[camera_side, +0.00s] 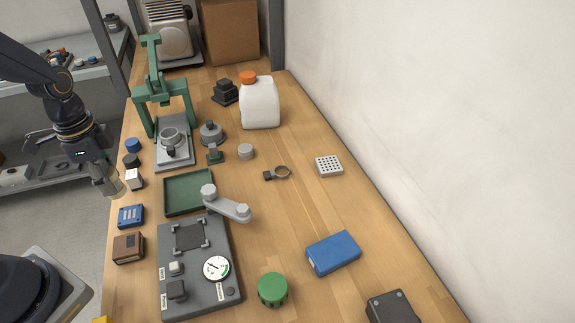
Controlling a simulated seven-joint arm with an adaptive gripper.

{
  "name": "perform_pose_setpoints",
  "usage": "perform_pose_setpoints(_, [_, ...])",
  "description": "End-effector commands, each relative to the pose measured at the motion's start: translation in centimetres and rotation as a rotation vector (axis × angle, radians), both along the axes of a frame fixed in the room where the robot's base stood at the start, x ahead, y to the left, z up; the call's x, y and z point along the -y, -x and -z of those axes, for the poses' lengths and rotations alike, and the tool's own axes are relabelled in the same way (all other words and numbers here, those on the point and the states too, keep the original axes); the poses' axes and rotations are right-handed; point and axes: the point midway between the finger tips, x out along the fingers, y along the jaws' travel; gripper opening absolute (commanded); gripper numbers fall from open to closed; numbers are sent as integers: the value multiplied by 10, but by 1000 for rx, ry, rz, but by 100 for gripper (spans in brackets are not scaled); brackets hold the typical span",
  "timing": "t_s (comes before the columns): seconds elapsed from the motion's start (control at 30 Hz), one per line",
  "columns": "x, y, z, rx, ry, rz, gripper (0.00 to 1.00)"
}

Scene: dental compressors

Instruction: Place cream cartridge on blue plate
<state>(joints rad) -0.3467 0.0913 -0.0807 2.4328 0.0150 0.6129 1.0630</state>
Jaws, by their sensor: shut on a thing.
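The gripper hides part of the cartridge. A flat blue piece with white markings (131,216) lies on the table just below the cartridge in the picture. A larger blue block (333,253) lies farther right. I cannot tell for sure which of the two is the blue plate. The cartridge appears apart from both.
A green tray (188,192) and a grey gauge panel (197,275) lie right of my gripper. A brown box (128,247), a white block (135,180) and a green press (165,95) stand near. A white jug (260,105) is farther back. The table's right side has free room.

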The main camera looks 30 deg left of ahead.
Motion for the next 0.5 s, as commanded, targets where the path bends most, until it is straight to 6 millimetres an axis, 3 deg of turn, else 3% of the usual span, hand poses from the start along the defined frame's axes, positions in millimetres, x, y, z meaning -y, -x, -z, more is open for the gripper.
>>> perform_pose_setpoints(0.2, [-5, 3, 36, -10, 4, -24, 4])
perform_pose_setpoints(0.5, [-4, 3, 74, -8, 3, -23, 4])
